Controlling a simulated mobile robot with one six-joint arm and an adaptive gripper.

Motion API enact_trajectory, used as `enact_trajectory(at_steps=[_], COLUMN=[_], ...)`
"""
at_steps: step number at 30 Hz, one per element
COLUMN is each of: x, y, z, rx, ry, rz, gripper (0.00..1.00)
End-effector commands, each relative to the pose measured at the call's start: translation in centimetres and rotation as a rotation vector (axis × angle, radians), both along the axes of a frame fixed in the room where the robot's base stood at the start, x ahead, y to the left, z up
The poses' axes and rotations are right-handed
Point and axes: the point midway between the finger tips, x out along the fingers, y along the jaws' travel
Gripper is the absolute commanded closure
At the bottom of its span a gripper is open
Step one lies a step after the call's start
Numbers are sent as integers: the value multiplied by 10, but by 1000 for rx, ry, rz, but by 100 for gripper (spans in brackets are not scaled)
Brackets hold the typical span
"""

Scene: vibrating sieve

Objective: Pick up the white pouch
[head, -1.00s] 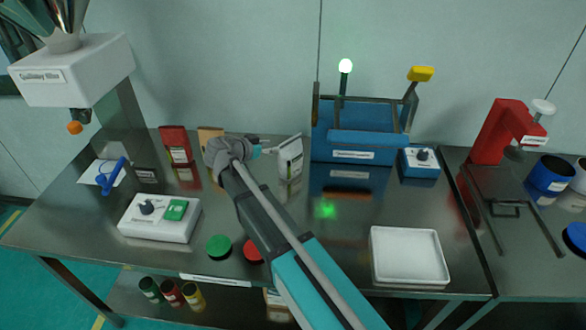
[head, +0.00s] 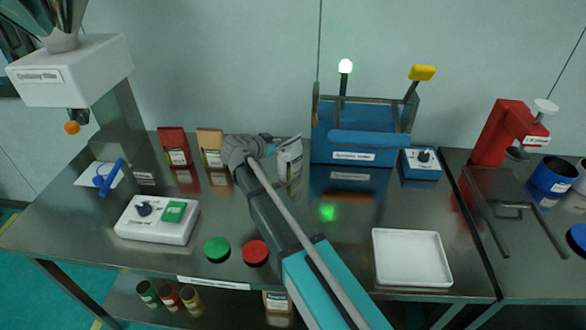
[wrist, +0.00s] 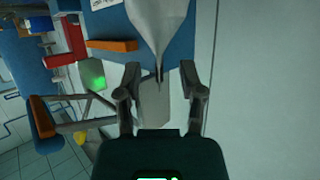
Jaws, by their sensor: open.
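The white pouch (head: 290,158) stands upright on the steel table, left of the blue sieve machine, in the head view. My gripper (head: 268,143) is at the pouch's left side, partly hidden behind my own arm. In the wrist view the pouch (wrist: 158,30) hangs into the picture from the top, its narrow edge pointing between the fingers. My gripper (wrist: 160,88) is open there, one finger on each side of the pouch's edge. I cannot tell whether either finger touches it.
A brown pouch (head: 211,148) and a red pouch (head: 174,147) stand to the left. The blue sieve machine (head: 350,140) is close on the right. A white tray (head: 411,281) lies front right. Green (head: 216,247) and red (head: 255,252) discs lie in front.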

Motion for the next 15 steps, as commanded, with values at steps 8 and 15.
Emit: enact_trajectory(at_steps=[8, 15], x=[18, 18], y=[-16, -17], z=[-11, -10], rx=[1, 0], ry=[-1, 0], rz=[0, 0], gripper=[50, 50])
